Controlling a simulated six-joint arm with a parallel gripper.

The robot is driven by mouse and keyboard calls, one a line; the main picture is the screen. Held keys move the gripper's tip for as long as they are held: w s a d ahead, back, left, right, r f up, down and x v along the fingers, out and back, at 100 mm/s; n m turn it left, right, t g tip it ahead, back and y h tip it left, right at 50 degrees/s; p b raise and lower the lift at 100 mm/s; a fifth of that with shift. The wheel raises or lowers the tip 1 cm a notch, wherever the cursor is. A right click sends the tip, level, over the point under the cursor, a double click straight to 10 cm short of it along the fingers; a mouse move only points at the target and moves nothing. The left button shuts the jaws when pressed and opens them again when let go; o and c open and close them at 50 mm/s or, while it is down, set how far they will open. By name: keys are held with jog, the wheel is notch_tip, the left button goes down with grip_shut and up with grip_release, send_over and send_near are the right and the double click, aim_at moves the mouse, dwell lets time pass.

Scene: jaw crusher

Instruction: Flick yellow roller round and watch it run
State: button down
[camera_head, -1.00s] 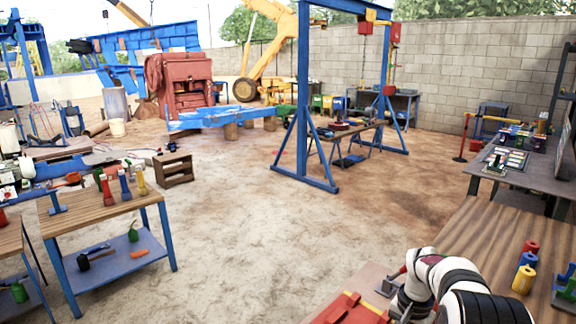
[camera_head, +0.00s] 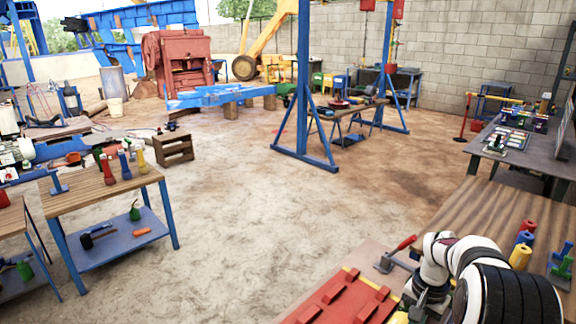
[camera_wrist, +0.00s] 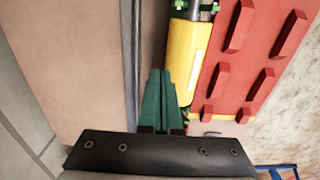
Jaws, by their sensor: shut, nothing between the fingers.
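The yellow roller (camera_wrist: 188,55) shows in the wrist view as a smooth cylinder with a paler patch on its side. Green parts and metal show at its far end. My gripper (camera_wrist: 160,73) has green fingers, shut together with nothing between them. The fingertips lie at the roller's left side, and the right finger overlaps its edge in the picture. I cannot tell if they touch. In the head view my gripper is low at the right, mostly hidden by my arm, and the roller is not clearly visible.
A red ribbed panel (camera_wrist: 245,60) lies right of the roller; it also shows in the head view (camera_head: 345,297). A red-handled lever (camera_head: 397,254) stands behind it. Yellow (camera_head: 520,257), blue and red cylinders stand on the wooden bench (camera_head: 470,215) at right. The middle floor is open.

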jog(key=w+a+f, duration=0.1)
jog(key=w+a, duration=0.6)
jog(key=shift+w+a+f, duration=0.3)
jog(key=shift+w+a, duration=0.05)
jog(key=shift+a, duration=0.05)
dwell(0.5)
notch_tip(320, 180, up, 9)
